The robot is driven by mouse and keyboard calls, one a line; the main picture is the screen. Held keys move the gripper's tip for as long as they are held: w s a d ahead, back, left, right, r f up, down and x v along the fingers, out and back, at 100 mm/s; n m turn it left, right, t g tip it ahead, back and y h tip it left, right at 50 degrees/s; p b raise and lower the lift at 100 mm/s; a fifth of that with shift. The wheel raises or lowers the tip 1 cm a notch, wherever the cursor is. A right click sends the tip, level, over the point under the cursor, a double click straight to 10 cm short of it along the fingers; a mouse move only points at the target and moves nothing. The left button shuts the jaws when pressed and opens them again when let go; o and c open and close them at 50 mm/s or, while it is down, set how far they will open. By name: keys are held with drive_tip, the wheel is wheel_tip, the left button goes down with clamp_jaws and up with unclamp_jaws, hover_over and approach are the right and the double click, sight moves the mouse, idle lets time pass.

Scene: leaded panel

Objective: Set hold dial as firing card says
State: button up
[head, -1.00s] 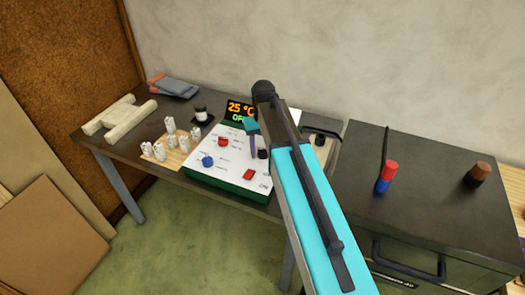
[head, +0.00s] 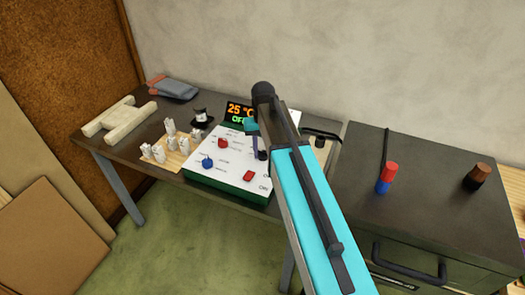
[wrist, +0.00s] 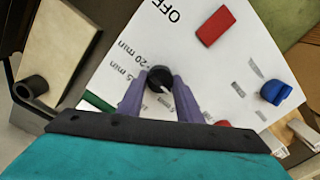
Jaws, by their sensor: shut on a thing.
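The hold dial is a small black knob (wrist: 159,78) on the white control panel (head: 228,172); printed labels beside it in the wrist view include "5 min" and "20 min". My gripper (wrist: 160,82) is shut on this knob, one purple finger on each side. In the head view my gripper (head: 257,148) comes down on the panel's right part, and the arm partly covers that area. The knob's pointer mark is too small to read for certain. I cannot make out a readable firing card.
The panel also has a red knob (head: 223,143), a blue knob (head: 207,162) and a red switch (head: 249,176). A display (head: 239,112) reads 25 °C and OFF. Small white pieces (head: 172,140) stand left of the panel. A dark cabinet (head: 430,190) is at right.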

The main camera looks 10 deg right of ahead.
drive_tip(key=m, duration=0.3)
drive_tip(key=shift+m, duration=0.4)
drive_tip(key=m, duration=0.3)
drive_tip(key=shift+m+b, duration=0.3)
drive_tip(key=m, duration=1.3)
drive_tip(key=shift+w+b, duration=0.1)
drive_tip(key=shift+b, duration=0.25)
drive_tip(key=m, duration=0.5)
drive_tip(key=shift+r, duration=0.1)
drive_tip(key=o, duration=1)
drive_tip(key=shift+o, duration=0.2)
